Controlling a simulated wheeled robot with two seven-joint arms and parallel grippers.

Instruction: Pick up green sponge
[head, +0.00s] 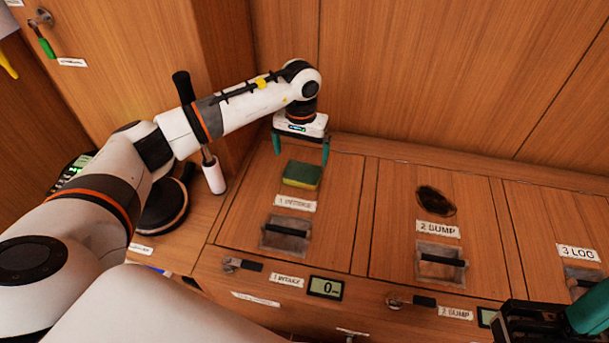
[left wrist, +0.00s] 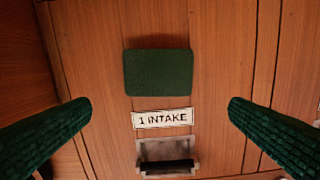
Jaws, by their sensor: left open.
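The green sponge (head: 302,174) lies flat on the wooden lid of the compartment labelled 1 INTAKE, with a yellow layer along its lower edge. In the left wrist view the green sponge (left wrist: 158,72) shows from above, above the 1 INTAKE label (left wrist: 162,118). My left gripper (head: 301,150) is open and empty, pointing down just above and behind the sponge. In the left wrist view its two green fingers (left wrist: 160,120) are wide apart, on either side of the label and apart from the sponge. At the lower right of the head view is part of my right gripper; its jaws are not clear.
A recessed handle (head: 286,234) sits in front of the sponge. A black round-based object (head: 165,208) stands left of the lids. A wooden wall (head: 420,70) rises behind.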

